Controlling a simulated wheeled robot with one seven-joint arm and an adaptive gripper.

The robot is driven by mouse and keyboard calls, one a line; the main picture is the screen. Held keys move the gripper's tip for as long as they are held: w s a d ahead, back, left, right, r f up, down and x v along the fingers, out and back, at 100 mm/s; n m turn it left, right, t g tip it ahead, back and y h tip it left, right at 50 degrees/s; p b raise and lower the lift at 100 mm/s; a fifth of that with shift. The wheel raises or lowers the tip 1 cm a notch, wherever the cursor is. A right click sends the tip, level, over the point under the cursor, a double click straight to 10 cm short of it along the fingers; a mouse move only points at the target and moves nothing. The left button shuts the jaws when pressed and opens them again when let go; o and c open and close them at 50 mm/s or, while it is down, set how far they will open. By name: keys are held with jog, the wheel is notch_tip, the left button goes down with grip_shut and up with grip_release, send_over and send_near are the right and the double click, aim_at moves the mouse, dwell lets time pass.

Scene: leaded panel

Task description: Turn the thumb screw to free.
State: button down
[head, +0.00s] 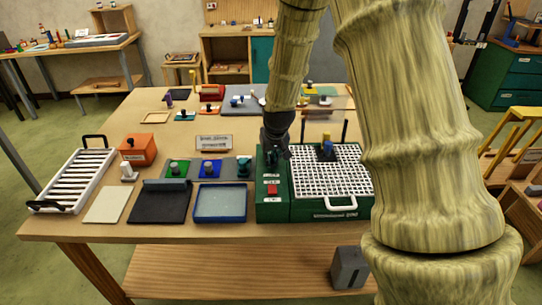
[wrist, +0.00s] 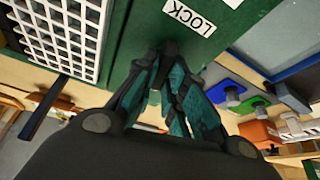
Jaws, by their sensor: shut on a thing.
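My gripper (head: 276,150) is over the far end of the narrow left part of a green machine (head: 272,211) in the head view. In the wrist view, my gripper (wrist: 167,55) has its teal-lined fingers closed together at the green surface, shut on the thumb screw. The screw is almost wholly hidden between the dark fingertips, so its angle cannot be read. A white LOCK label (wrist: 190,17) lies on the green surface beside the fingertips, upside down in the wrist view. In the head view the gripper and arm hide the screw.
A white grid (head: 345,182) covers the machine's right part, with a blue and yellow piece (head: 327,147) on it. A red button (head: 272,189) is in front of my gripper. A blue tray (head: 220,218), a dark mat (head: 160,206) and a white rack (head: 72,181) stand left.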

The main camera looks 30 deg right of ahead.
jog(key=shift+w+r+m+h, duration=0.15)
jog(key=shift+m+h, duration=0.25)
jog(key=shift+m, duration=0.4)
jog(key=shift+d, duration=0.1)
jog(key=c, duration=1.5)
grip_release()
jog(key=v, duration=1.1)
jog(key=shift+r, duration=0.35)
